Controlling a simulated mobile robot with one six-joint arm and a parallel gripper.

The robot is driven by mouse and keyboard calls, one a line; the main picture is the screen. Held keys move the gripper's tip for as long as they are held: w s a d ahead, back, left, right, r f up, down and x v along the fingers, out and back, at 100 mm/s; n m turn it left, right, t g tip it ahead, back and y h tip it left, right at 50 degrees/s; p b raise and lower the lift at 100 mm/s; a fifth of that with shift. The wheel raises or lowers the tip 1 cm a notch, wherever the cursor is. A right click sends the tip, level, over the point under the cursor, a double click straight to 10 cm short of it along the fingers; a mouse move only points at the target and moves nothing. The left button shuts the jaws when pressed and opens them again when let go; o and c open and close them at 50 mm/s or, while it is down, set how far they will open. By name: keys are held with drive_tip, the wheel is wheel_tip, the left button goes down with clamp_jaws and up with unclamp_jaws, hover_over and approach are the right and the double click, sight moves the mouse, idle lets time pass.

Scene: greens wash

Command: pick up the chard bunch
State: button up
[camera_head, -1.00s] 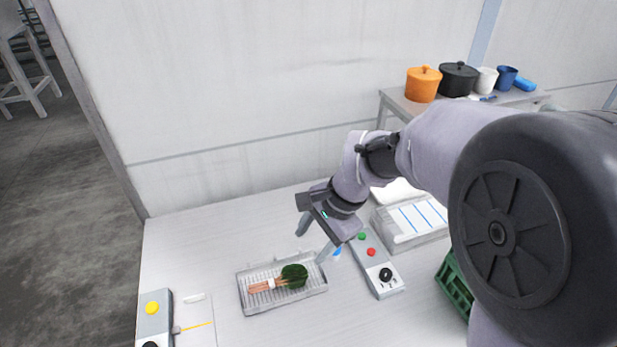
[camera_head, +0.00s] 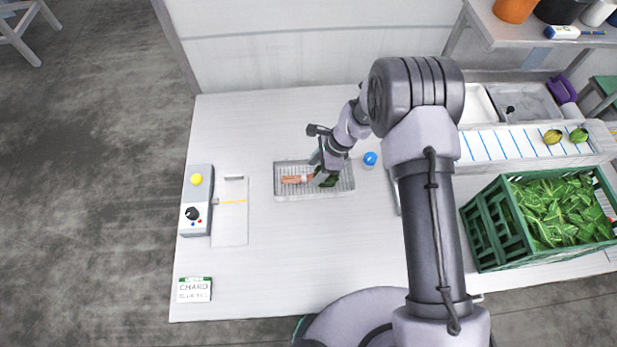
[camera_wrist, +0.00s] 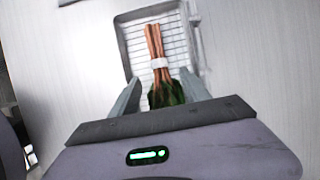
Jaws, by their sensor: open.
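The chard bunch (camera_head: 295,179) lies in a ribbed metal tray (camera_head: 343,193) on the white worktop. Its pinkish stems point left in the head view, and its dark green leaves are partly hidden by my gripper. In the wrist view the chard bunch (camera_wrist: 155,45) shows orange-pink stems pointing away from me, a pale band around them and dark leaves close to me. My gripper (camera_head: 318,160) is over the leaf end; in the wrist view my gripper (camera_wrist: 160,95) is open, with one finger on each side of the leaves. Contact with the leaves cannot be told.
A blue round object (camera_head: 370,158) sits right of the tray. A control box (camera_head: 196,200) and a white plate (camera_head: 232,225) are on the left, with a chard label card (camera_head: 194,290) in front. A green crate of leaves (camera_head: 490,235) stands at right. The worktop in front is clear.

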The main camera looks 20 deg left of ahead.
sight(310, 176)
drive_tip(key=x, duration=0.4)
drive_tip(key=shift+a, duration=0.15)
clamp_jaws()
